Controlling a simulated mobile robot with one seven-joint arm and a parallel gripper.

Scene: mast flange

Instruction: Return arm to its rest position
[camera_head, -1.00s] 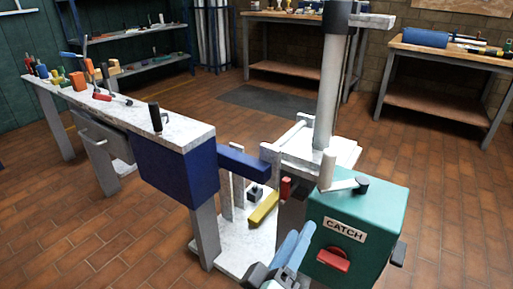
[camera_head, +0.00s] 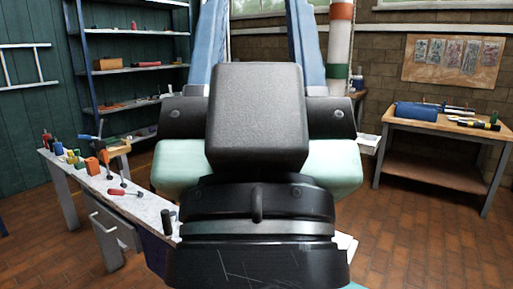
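My gripper (camera_head: 257,25) is raised close in front of the camera, its two blue fingers pointing up. The fingers stand wide apart, with only the background between them. Their tips run past the top edge of the view. My black wrist and pale green hand parts fill the middle of the view. Nothing shows held between the visible parts of the fingers.
A white post (camera_head: 340,45) with orange and green bands stands behind my right finger. A narrow bench (camera_head: 150,208) with tools is at left, shelves (camera_head: 135,69) behind it. A workbench (camera_head: 430,125) stands at right. My arm hides the middle floor.

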